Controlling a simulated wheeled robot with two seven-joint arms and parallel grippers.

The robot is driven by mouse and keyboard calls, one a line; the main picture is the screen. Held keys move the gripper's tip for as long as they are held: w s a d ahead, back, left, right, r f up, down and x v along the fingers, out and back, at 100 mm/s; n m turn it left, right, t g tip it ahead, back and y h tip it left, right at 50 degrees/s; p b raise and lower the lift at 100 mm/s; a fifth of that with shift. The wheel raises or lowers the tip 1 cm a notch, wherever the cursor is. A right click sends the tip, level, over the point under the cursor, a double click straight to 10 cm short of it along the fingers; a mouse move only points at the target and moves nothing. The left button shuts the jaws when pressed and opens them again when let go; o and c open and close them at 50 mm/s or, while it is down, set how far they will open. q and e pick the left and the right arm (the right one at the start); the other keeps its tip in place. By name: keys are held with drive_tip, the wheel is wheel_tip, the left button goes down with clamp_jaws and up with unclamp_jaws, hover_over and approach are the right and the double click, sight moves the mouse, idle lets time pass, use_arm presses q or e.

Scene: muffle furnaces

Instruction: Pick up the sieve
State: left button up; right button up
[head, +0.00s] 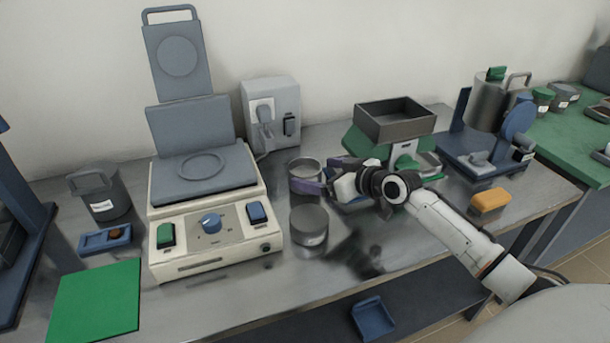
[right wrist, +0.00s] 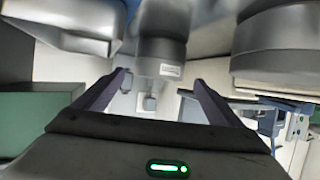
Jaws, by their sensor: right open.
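A round, open metal vessel with a pale inside (head: 305,166), which looks like the sieve, stands on the steel bench right of the white and grey device. My right gripper (head: 326,173) is open beside its right side. One purple finger reaches across the vessel's front, and the other lies farther back. In the right wrist view, the open fingers (right wrist: 160,85) have a grey labelled cylinder (right wrist: 162,48) beyond the gap between them. I cannot tell which vessel that is. My left gripper is not in view.
A dark grey round container (head: 309,226) stands just in front of the vessel. The white device (head: 215,268) with its raised lid is close on the left. A dark open tray (head: 396,121) rises behind my arm.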

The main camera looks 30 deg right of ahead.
sight(295, 166)
drive_tip(key=x, duration=0.5)
drive_tip(key=shift+w+d+r, duration=0.1)
drive_tip(key=shift+w+r, duration=0.05)
drive_tip(key=shift+r, duration=0.05)
drive_tip(key=shift+c, duration=0.2)
drive_tip(key=c, duration=1.1)
drive_tip(key=shift+c, duration=0.2)
drive_tip(key=shift+r, duration=0.15)
